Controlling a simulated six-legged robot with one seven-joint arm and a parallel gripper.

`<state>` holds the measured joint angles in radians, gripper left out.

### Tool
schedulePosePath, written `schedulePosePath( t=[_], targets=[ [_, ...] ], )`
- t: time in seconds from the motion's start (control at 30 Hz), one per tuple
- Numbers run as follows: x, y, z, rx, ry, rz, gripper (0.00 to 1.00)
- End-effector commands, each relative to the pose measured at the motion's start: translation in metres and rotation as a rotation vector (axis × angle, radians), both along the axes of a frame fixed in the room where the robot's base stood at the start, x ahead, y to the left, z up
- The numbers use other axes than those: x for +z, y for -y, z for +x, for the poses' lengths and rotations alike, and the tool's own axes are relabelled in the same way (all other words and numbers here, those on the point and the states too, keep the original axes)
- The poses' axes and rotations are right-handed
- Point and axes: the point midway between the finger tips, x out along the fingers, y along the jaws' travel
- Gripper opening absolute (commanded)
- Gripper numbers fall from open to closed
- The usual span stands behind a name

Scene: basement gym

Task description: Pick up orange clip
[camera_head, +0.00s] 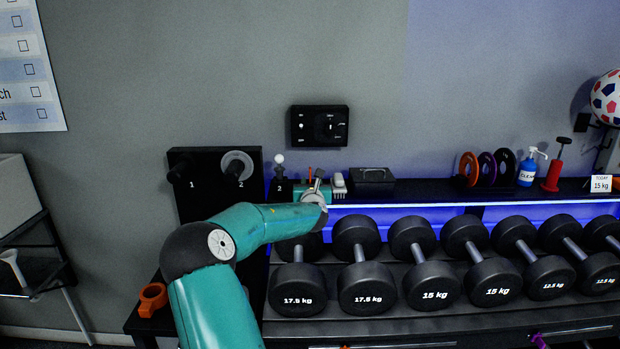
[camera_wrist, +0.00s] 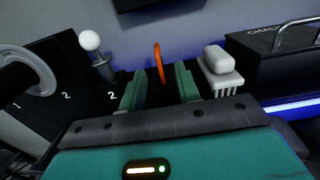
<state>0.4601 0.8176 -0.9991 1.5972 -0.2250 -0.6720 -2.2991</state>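An orange clip-like ring (camera_head: 152,298) with a small block on one side lies on a low dark surface at the lower left in the head view. A second thin orange piece (camera_wrist: 158,62) stands upright in the wrist view, and its tip also shows in the head view (camera_head: 310,172). I cannot tell for sure which one is the orange clip. My gripper (camera_wrist: 160,85) is open at the shelf, its teal fingers apart on either side of the thin orange piece in the picture. I see no contact. The foot of that piece is hidden by my gripper.
A white brush (camera_wrist: 220,70) and a black box (camera_wrist: 275,58) stand close on the right. A white ball on a post (camera_wrist: 90,42) and numbered plate pegs (camera_head: 216,180) are left. Heavy dumbbells (camera_head: 436,282) fill the rack below.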

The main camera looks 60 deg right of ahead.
Motion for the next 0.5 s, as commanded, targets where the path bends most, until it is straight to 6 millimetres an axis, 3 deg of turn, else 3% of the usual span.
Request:
schedulePosePath(
  t=[0.1, 0.5],
  targets=[
    [0.0, 0.017, 0.008, -0.001, 0.0, -0.001, 0.33],
    [0.004, 0.047, 0.026, -0.001, 0.002, 0.0, 0.33]
  ],
)
